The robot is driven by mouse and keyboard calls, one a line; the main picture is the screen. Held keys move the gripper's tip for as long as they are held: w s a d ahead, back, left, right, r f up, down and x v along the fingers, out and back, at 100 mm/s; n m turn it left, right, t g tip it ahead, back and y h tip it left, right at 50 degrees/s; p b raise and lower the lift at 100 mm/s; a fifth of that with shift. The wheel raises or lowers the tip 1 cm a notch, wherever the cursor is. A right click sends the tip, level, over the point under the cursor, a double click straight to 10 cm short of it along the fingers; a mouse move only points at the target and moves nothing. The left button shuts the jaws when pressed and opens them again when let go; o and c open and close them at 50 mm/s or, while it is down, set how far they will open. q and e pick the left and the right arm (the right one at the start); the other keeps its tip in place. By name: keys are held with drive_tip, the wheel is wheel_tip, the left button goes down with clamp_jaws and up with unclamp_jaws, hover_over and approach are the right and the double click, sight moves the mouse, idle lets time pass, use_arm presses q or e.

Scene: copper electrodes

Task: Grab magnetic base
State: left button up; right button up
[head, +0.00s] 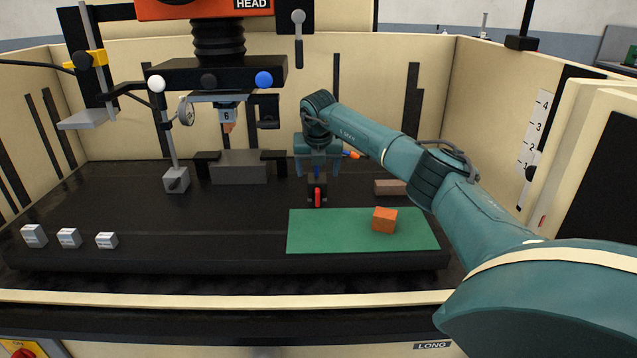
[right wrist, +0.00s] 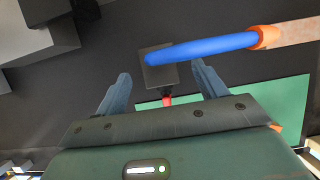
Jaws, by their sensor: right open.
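A small dark block with a red lever on its front and a blue hose on top, which looks like the magnetic base (head: 311,196), stands on the black table behind the green mat. In the right wrist view the base (right wrist: 158,75) lies between the fingertips, with gaps on both sides. The blue hose (right wrist: 205,47) runs from it to an orange nozzle (right wrist: 266,37) at the right. My right gripper (head: 317,170) is open and points down above the base; it also shows in the right wrist view (right wrist: 161,70). My left gripper is not in view.
An orange block (head: 384,220) lies on the green mat (head: 335,232). A grey block with a rod and dial (head: 176,180) and a grey vise-like block (head: 239,168) stand left. The machine head (head: 215,75) hangs above. Three small white blocks (head: 69,238) sit front left.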

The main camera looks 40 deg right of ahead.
sight(317, 177)
drive_tip(key=x, duration=0.4)
drive_tip(key=shift+f, duration=0.3)
drive_tip(key=shift+w, duration=0.1)
drive_tip(key=shift+c, duration=0.5)
clamp_jaws()
drive_tip(key=shift+r, duration=0.1)
